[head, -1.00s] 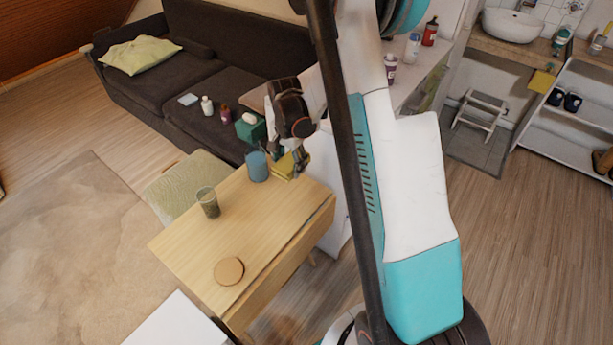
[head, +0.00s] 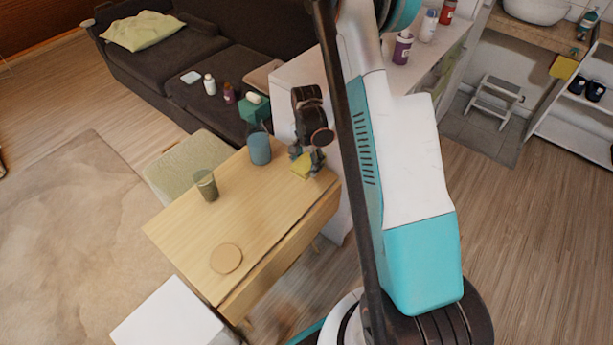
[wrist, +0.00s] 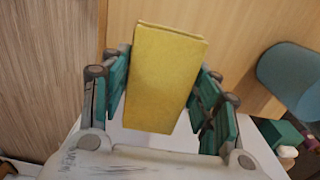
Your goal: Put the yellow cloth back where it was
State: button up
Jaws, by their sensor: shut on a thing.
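The yellow cloth (head: 301,170) is a flat, folded rectangle at the far right corner of the wooden table (head: 210,235). My gripper (head: 307,160) is over that corner, shut on the cloth. In the wrist view the cloth (wrist: 166,75) stands between the teal finger pads of my gripper (wrist: 158,88), its broad face toward the camera. I cannot tell whether its lower edge touches the tabletop. Another yellow piece (head: 564,67) hangs at the edge of the sink counter at the far right.
A blue cup (head: 259,149) stands close left of my gripper. A green glass (head: 206,185) and a round wooden disc (head: 226,258) are on the table. A white cabinet (head: 290,70) with bottles stands behind. The sofa (head: 165,60) is at the back left.

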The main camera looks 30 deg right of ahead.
aim_at(306, 161)
jog(key=shift+f+b, duration=0.85)
jog(key=shift+f, duration=1.7)
jog(key=shift+f, duration=0.1)
jog(key=o, duration=1)
notch_tip(306, 161, up, 12)
jog(key=p, duration=0.4)
